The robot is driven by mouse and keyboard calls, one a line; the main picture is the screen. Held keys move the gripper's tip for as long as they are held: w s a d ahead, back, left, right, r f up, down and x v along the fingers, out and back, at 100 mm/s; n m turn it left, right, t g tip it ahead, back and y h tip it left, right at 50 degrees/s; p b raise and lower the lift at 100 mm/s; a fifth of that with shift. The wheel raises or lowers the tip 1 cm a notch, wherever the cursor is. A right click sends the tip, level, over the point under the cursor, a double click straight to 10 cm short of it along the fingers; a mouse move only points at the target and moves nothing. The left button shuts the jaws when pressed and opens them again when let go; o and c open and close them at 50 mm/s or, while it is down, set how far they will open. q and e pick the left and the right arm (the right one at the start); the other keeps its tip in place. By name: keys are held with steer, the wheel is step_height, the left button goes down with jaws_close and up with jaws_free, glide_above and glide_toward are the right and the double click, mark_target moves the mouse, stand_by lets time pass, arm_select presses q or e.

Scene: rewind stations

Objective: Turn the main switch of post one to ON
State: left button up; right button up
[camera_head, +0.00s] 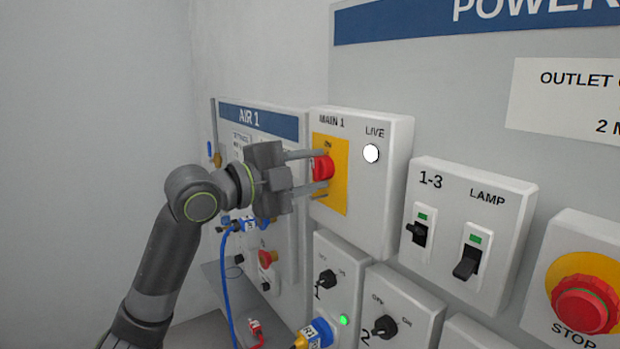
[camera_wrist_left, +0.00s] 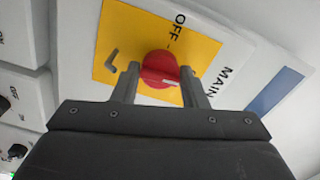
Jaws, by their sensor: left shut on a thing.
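The main switch of post one is a red knob (camera_head: 322,167) on a yellow plate (camera_head: 334,198), on a grey box (camera_head: 378,200) marked MAIN 1. My left gripper (camera_head: 322,170) reaches it from the left, with one finger above and one below the knob. In the left wrist view the red knob (camera_wrist_left: 160,69) sits between the fingers of my left gripper (camera_wrist_left: 160,88), which is shut on it. A short white mark on the knob points toward the MAIN lettering side. The OFF label shows there; the ON label shows at the plate's top in the head view.
A round LIVE lamp (camera_head: 371,153) looks white. To the right are a 1-3 and LAMP switch box (camera_head: 470,225) and a red STOP button (camera_head: 584,303). Below are rotary switches and a blue plug (camera_head: 320,331). The AIR 1 panel (camera_head: 262,119) stands behind my left arm.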

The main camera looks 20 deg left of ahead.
arm_select(q)
steer(key=shift+m, duration=0.4)
steer(key=o, duration=0.9)
steer(key=shift+c, duration=0.2)
steer(key=shift+o, duration=0.3)
steer(key=shift+f, duration=0.1)
steer(key=shift+f, duration=0.15)
